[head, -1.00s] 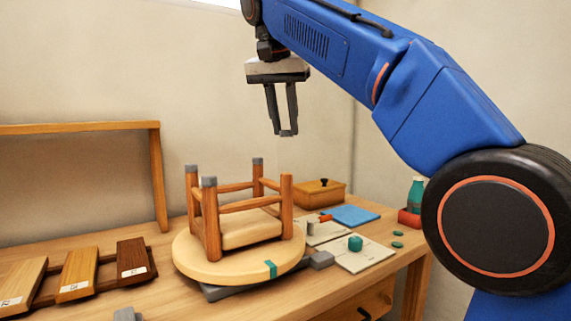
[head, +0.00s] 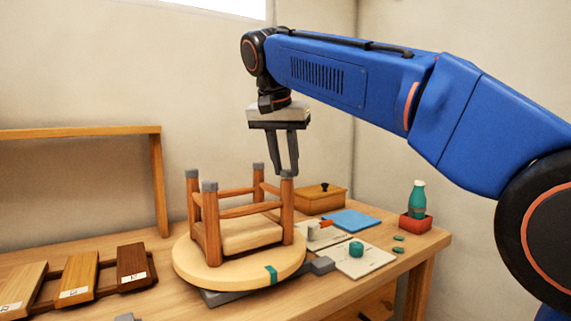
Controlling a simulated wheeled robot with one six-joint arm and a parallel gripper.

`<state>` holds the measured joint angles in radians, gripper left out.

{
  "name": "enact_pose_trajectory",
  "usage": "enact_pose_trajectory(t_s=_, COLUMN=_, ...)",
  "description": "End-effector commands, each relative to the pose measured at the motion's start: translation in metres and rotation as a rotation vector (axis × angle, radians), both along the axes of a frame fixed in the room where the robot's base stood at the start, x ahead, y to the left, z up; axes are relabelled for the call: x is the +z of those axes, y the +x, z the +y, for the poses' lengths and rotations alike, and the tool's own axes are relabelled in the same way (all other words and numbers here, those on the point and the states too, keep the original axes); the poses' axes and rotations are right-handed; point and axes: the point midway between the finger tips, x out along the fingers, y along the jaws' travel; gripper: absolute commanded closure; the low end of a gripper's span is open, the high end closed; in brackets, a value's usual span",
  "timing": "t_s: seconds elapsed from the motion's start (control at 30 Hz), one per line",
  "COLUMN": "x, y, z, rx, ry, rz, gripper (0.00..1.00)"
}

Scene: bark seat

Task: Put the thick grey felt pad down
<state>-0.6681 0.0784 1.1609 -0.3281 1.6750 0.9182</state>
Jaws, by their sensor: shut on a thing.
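An upside-down wooden stool (head: 236,236) lies with its legs pointing up on a round pale board (head: 205,272) with a teal mark. Three of its legs carry grey caps at their ends: the back left (head: 191,173), the front left (head: 209,186) and the back right (head: 258,166). My gripper (head: 287,170) points down over the front right leg (head: 287,210), shut on a small grey felt pad (head: 288,174). The pad appears at that leg's top end, partly hidden by the fingers. I cannot tell whether it rests fully on the leg.
Wooden sample boards (head: 78,275) lie at the left, before a wooden frame (head: 158,180). Behind on the right are a lidded wooden box (head: 320,198), a blue cloth (head: 352,219), a teal knob-like piece (head: 356,249) on a pale sheet, and a bottle (head: 416,198) in a red tray.

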Motion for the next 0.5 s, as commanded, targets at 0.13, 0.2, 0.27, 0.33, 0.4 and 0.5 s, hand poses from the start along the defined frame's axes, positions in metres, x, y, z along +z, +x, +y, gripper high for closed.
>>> enact_pose_trajectory(t_s=0.13, x=-0.0005, y=0.0001, z=0.0001, rx=0.0, ry=0.0, rz=0.0, gripper=1.0)
enact_pose_trajectory(t_s=0.2, x=-0.002, y=0.0001, z=0.0001, rx=0.0, ry=0.0, rz=0.0, gripper=1.0)
enact_pose_trajectory(t_s=0.27, x=-0.0027, y=0.0002, z=0.0001, rx=0.0, ry=0.0, rz=0.0, gripper=0.71)
enact_pose_trajectory(t_s=0.33, x=-0.0025, y=0.0002, z=0.0001, rx=0.0, ry=0.0, rz=0.0, gripper=0.57)
enact_pose_trajectory(t_s=0.4, x=-0.0025, y=0.0002, z=0.0001, rx=0.0, ry=0.0, rz=0.0, gripper=0.57)
enact_pose_trajectory(t_s=0.5, x=-0.0025, y=0.0002, z=0.0001, rx=0.0, ry=0.0, rz=0.0, gripper=0.57)
